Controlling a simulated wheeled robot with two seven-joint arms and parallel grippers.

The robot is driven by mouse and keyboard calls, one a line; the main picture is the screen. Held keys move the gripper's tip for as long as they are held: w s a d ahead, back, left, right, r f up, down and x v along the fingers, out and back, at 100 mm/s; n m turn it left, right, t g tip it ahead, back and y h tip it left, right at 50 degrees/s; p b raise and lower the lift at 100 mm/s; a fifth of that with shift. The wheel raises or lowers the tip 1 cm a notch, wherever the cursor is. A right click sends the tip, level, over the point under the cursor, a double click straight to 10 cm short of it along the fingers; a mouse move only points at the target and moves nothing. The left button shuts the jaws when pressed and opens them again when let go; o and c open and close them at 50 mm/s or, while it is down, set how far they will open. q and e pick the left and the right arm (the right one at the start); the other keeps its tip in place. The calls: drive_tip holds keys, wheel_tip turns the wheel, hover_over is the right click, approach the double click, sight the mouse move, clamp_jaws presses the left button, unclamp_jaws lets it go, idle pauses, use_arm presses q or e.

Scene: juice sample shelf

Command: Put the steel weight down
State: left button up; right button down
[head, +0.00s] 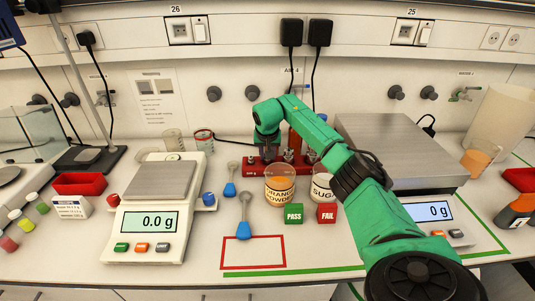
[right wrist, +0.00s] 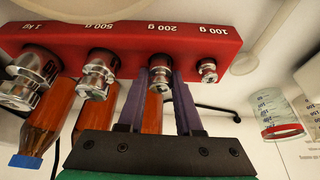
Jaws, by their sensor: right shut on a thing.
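My right gripper (right wrist: 158,80) has its two purple fingers on either side of the steel weight (right wrist: 160,70) under the 200 g label, and is shut on it. The weight is in line with the other weights at the red rack (right wrist: 130,30); I cannot tell whether it is seated or slightly clear. In the head view the right gripper (head: 268,151) points down at the left part of the rack (head: 256,167), and the held weight is hidden there. My left gripper is not in view.
Other steel weights stand at the rack, with brown bottles close by. The orange powder beaker (head: 280,187) and sugar beaker (head: 322,187) stand in front. A small scale (head: 155,222) reads 0.0 g; a large scale (head: 400,150) reads 0 g. The red-outlined area (head: 253,266) is mostly clear.

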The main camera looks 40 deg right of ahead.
drive_tip(key=shift+s, duration=0.1)
drive_tip(key=shift+s+f, duration=0.1)
drive_tip(key=shift+f, duration=0.2)
